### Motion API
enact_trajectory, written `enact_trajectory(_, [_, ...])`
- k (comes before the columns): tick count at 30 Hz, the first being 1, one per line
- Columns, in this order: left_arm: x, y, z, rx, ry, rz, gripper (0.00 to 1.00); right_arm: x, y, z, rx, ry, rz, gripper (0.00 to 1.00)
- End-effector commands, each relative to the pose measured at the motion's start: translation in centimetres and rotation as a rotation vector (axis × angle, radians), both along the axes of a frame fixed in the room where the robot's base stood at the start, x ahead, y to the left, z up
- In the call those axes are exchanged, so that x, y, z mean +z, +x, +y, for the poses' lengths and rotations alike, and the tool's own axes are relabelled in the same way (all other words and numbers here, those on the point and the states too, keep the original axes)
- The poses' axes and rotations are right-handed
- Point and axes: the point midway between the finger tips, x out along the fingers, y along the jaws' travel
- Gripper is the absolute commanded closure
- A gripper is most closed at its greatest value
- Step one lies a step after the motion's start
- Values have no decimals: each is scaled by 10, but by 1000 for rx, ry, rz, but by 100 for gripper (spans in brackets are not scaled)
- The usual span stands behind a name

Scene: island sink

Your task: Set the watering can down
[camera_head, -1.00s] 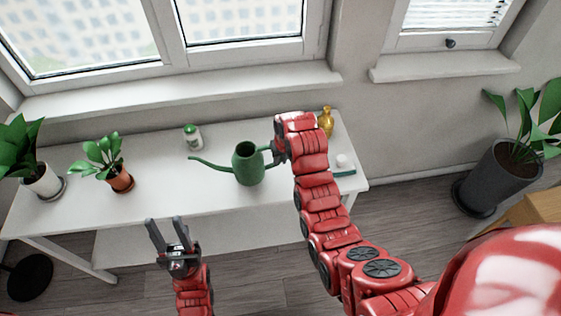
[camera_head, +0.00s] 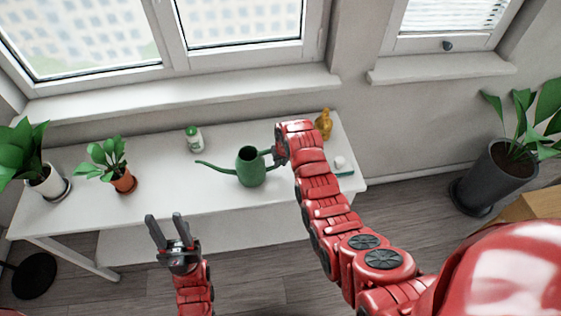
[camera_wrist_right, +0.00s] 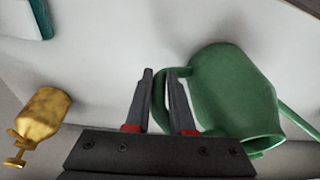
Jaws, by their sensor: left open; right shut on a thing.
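The green watering can (camera_head: 251,168) is upright at the middle of the white table (camera_head: 200,197), its spout pointing left. My right gripper (camera_head: 275,156) is at the can's handle, on its right side. In the right wrist view the fingers of my right gripper (camera_wrist_right: 160,82) are shut on the handle of the watering can (camera_wrist_right: 235,95). Whether the can's base touches the table is hard to tell. My left gripper (camera_head: 167,232) is open and empty in front of the table's near edge.
A plant in a terracotta pot (camera_head: 124,181) and one in a white pot (camera_head: 48,182) stand on the left. A gold sprayer (camera_head: 324,125) and a teal tray (camera_head: 345,173) are to the right.

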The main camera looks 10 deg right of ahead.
Motion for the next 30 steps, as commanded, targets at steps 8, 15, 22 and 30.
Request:
enact_trajectory(8, [-1, 0, 0, 0, 0, 0, 56, 0, 0, 0, 0, 0, -1, 48])
enact_trajectory(15, [1, 0, 0, 0, 0, 0, 56, 1, 0, 0, 0, 0, -1, 48])
enact_trajectory(22, [-7, 0, 0, 0, 0, 0, 56, 14, -1, -1, -1, 0, -6, 48])
enact_trajectory(30, [-22, 0, 0, 0, 0, 0, 56, 55, -12, -5, -1, 0, -7, 48])
